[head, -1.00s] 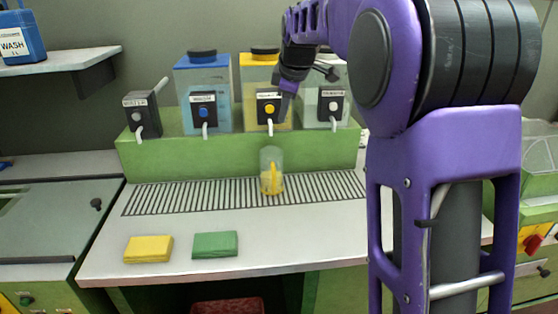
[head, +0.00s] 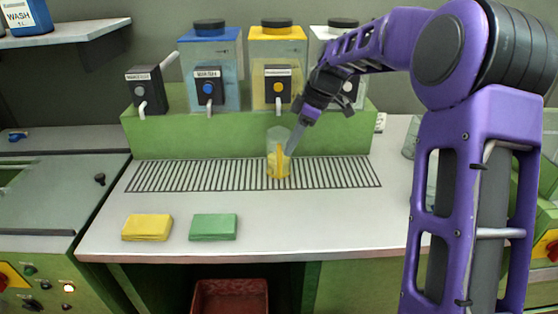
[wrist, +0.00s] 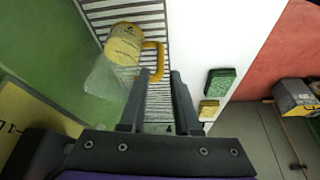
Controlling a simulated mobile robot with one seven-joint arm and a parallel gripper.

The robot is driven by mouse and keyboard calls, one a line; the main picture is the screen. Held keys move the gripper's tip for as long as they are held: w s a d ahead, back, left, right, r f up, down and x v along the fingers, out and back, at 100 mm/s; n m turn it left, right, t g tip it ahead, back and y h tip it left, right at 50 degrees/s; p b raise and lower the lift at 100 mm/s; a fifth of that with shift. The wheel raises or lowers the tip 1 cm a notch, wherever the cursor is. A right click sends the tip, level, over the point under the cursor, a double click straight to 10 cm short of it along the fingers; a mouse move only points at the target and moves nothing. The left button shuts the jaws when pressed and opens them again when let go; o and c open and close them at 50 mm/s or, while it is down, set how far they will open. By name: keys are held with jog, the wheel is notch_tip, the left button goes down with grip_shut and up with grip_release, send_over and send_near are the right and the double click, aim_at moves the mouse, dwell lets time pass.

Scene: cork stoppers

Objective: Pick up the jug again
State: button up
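The jug (head: 278,160) is clear, with yellow contents in its lower part and a yellow handle. It stands upright on the slatted drain grille below the yellow-lidded dispenser. In the wrist view the jug (wrist: 122,47) is at upper left, its yellow handle (wrist: 155,62) pointing toward the fingers. My gripper (head: 292,150) is just right of the jug and slightly above it, angled down.
Dispensers with blue (head: 210,65), yellow (head: 277,60) and white (head: 335,45) lids stand behind on a green ledge (head: 180,133). A yellow sponge (head: 147,227) and a green sponge (head: 213,227) lie at the counter's front. The counter (head: 310,225) right of them is clear.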

aim_at(279, 178)
jog(key=b+x, duration=0.1)
jog(key=x, duration=0.7)
jog(key=shift+f, duration=0.1)
grip_shut()
dwell(1.3)
